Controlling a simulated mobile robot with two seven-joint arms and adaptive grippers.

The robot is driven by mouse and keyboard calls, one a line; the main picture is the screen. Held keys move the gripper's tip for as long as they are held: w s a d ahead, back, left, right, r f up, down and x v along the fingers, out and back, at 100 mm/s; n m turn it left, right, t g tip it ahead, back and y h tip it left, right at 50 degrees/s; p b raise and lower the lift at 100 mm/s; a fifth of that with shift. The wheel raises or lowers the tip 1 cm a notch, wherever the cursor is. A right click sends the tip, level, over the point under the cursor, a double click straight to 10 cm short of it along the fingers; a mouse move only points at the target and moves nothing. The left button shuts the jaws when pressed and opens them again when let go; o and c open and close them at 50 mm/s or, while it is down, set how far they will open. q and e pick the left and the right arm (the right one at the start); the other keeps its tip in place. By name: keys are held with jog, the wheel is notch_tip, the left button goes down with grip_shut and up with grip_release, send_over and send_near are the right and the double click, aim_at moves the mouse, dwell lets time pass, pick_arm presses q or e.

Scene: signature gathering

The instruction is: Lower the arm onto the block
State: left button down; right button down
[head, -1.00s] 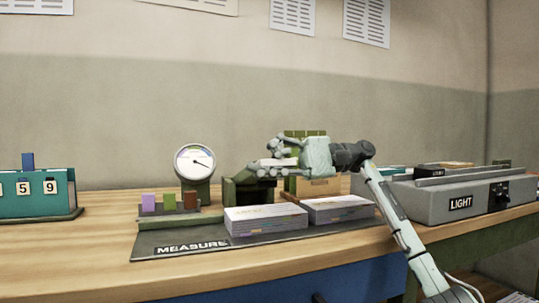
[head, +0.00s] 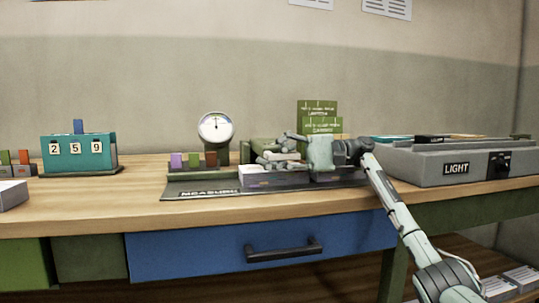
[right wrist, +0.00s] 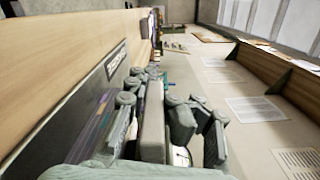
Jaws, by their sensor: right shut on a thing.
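My right gripper (head: 282,158) is low over the left paper block (head: 262,180), on the dark mat marked MEASURE (head: 180,193). Its fingers are shut on a pale piece that looks like the arm of the gauge; fingers and hand hide most of it. In the right wrist view the fingers (right wrist: 150,105) close around a grey slab, beside the block's coloured page edges (right wrist: 98,128). I cannot tell whether the arm touches the block. The round dial (head: 216,127) stands behind the mat's left part. My left gripper is not in view.
Purple, green and brown small blocks (head: 193,160) stand left of the gripper. A second paper block (head: 342,178) lies right of it, partly hidden. Green cards (head: 318,115) stand behind. A grey LIGHT box (head: 455,168) is at right, a teal number counter (head: 80,153) at left.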

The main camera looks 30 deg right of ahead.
aim_at(300, 158)
jog(key=shift+f, duration=0.4)
jog(key=c, duration=1.5)
grip_release()
jog(key=shift+c, duration=0.2)
jog(key=shift+s+d, duration=0.1)
jog(key=shift+d, duration=0.2)
jog(key=v, duration=0.7)
jog(key=shift+f, duration=0.1)
jog(key=shift+d, duration=0.15)
